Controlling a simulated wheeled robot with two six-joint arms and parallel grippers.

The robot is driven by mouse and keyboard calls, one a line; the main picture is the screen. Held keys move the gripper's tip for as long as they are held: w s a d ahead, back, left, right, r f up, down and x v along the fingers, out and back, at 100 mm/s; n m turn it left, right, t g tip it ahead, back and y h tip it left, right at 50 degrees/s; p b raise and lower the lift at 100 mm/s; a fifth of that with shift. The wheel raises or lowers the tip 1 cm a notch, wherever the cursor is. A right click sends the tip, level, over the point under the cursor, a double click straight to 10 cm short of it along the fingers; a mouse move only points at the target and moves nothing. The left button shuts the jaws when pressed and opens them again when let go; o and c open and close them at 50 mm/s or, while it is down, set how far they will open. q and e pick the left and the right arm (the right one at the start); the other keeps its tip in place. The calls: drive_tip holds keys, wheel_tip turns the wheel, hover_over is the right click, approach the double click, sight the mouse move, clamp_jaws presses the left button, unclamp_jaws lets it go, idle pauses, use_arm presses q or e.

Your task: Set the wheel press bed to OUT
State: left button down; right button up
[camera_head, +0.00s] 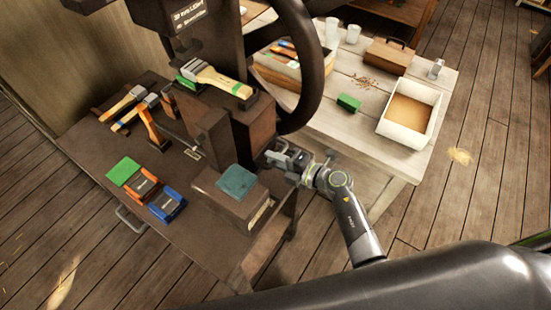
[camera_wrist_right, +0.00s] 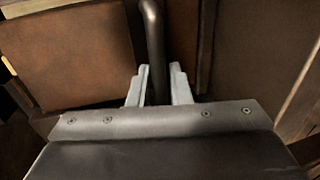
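The handwheel press (camera_head: 205,60) stands on a dark bench, with its large dark wheel (camera_head: 314,60) at its right. A low dark block with a green top pad (camera_head: 237,181) and a small label sits in front of it; I cannot tell whether this is the bed. My right gripper (camera_head: 277,159) is at the press's lower right side. In the right wrist view its two grey fingers (camera_wrist_right: 160,85) close around a dark bent bar (camera_wrist_right: 153,40). The bar's far end is hidden in the head view. My left gripper is not in view.
Brushes (camera_head: 125,104) and orange and blue blocks (camera_head: 167,204) lie on the bench's left. Another brush (camera_head: 220,80) lies on the press. A pale table (camera_head: 425,85) behind my right gripper holds a white tray (camera_head: 436,122), a green block (camera_head: 349,103) and cups.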

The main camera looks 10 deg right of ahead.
clamp_jaws()
